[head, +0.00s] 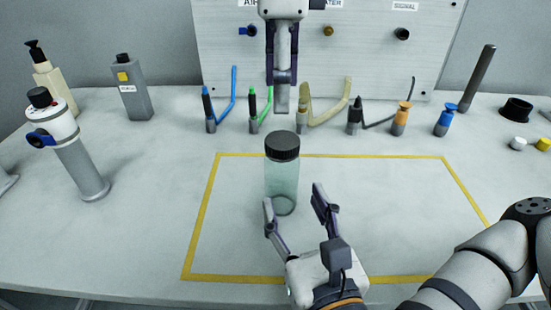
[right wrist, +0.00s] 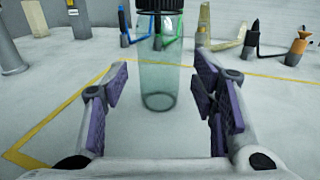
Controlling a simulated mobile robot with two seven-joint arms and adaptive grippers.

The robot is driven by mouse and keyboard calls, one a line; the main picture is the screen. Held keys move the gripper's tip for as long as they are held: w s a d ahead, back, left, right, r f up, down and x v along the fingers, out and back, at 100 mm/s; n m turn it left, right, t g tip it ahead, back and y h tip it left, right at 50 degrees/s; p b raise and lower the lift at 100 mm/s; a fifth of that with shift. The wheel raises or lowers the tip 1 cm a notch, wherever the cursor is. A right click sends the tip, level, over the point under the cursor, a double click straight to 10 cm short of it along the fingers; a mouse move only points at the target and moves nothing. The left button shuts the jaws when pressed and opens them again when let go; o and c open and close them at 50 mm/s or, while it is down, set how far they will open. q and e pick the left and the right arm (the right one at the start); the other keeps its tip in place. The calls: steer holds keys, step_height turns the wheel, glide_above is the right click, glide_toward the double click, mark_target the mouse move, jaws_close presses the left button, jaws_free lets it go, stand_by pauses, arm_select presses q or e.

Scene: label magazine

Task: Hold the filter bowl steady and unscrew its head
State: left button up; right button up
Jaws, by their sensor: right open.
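The filter bowl (head: 283,181) is a clear greenish cylinder standing upright inside the yellow outline, with a black ribbed head (head: 283,147) on top. In the right wrist view the bowl (right wrist: 160,85) stands ahead between the finger lines, and the head (right wrist: 160,5) is cut off by the top edge. My right gripper (head: 293,212) is open and empty, low and just in front of the bowl, its fingers spread to either side and apart from it. My left gripper (head: 282,108) hangs pointing down above and behind the head, holding nothing visible; its finger gap is unclear.
Behind stands a panel (head: 215,62) with ports. A grey cylinder with a blue part (head: 80,165) and bottles stand left. The yellow-outlined area (head: 390,220) is clear on the right.

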mark_target(277, 160)
steer(key=shift+w+r, duration=0.15)
steer(key=shift+w, duration=0.05)
steer(key=x, duration=1)
steer(key=shift+w+a, duration=0.15)
steer(key=shift+w, duration=0.15)
jaws_close()
